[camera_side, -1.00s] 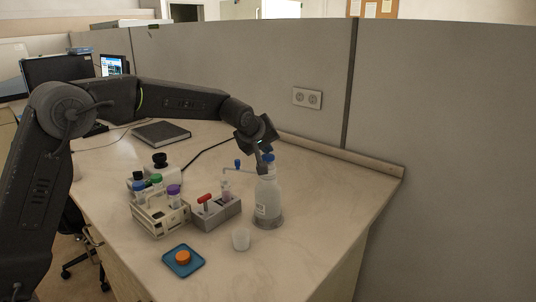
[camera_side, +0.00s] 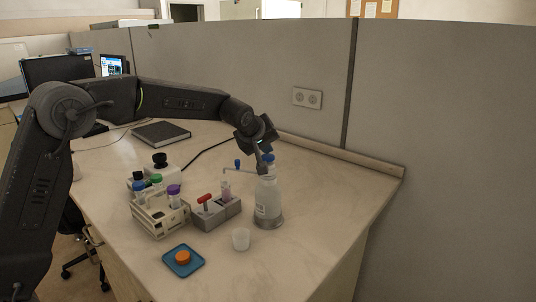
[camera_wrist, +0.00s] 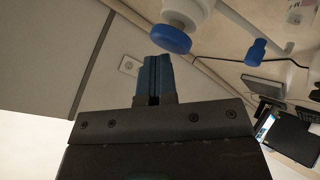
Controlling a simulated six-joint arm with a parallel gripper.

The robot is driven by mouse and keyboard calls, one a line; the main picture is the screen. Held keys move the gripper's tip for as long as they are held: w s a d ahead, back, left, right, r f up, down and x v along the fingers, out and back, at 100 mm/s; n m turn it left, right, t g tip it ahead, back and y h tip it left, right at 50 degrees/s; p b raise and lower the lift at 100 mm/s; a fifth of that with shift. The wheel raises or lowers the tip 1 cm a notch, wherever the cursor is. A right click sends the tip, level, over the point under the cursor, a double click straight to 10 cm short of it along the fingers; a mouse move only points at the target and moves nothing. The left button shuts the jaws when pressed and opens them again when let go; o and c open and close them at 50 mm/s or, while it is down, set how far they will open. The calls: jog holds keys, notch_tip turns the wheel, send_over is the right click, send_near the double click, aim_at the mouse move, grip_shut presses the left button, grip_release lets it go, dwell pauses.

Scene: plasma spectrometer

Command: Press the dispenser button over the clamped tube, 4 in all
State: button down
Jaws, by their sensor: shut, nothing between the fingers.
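The dispenser bottle (camera_side: 267,203) stands upright on the table, clear-white with a blue button (camera_side: 268,158) on top. Its spout reaches left toward the clamped tube (camera_side: 226,189), which stands in a grey clamp block (camera_side: 216,212) with a red handle. My gripper (camera_side: 262,170) is shut and empty, right beside the blue button. In the wrist view, the shut fingers (camera_wrist: 154,60) point up at the blue button (camera_wrist: 171,39), with their tips close to its edge. I cannot tell whether they touch it.
A rack (camera_side: 160,219) with several capped tubes stands left of the clamp block. A small clear cup (camera_side: 241,239) and an orange cap (camera_side: 183,257) on a blue pad (camera_side: 190,268) lie in front. A partition wall (camera_side: 230,75) rises behind. The table right of the bottle is clear.

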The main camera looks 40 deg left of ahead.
aim_at(265, 156)
jog(key=shift+r, duration=0.9)
jog(key=shift+r, duration=0.1)
jog(key=shift+r, duration=2.45)
jog(key=s+d+r+m+g+h, duration=0.1)
jog(key=s+d+m, duration=0.15)
jog(key=s, duration=0.75)
jog(key=s+d+r+m, duration=0.1)
jog(key=s+m, duration=0.2)
jog(key=s, duration=0.6)
jog(key=s+d+f+m+g, duration=0.1)
jog(key=s+f+m, duration=0.2)
jog(key=s, duration=0.7)
jog(key=s+d+f+m+g+h, duration=0.1)
jog(key=s+f+m, duration=0.2)
jog(key=s+f, duration=0.3)
jog(key=s, duration=0.5)
jog(key=shift+f, duration=0.2)
